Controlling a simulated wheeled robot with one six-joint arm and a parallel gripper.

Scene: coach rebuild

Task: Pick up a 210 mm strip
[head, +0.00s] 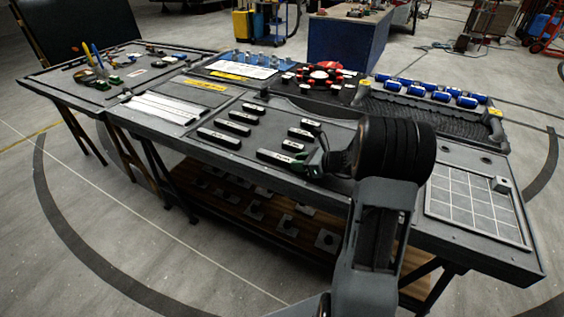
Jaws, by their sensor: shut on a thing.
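Several dark strips with small white labels lie in two rows on the middle of the bench; the labels are too small to read. My gripper (312,165) is low over the bench at the right end of the nearest strip in the right row (274,157). It is shut on that strip, which looks level and at or just above the bench top. Its right end is hidden by my gripper. Other strips, such as one in the left row (219,138) and one behind the held strip (292,146), lie apart from it.
A tray of long white pieces (165,107) is left of the strips. A gridded plate (478,207) lies at the right end. Blue cylinders (415,90) and a red round fixture (325,72) stand at the back. Tools (97,65) lie on the far left.

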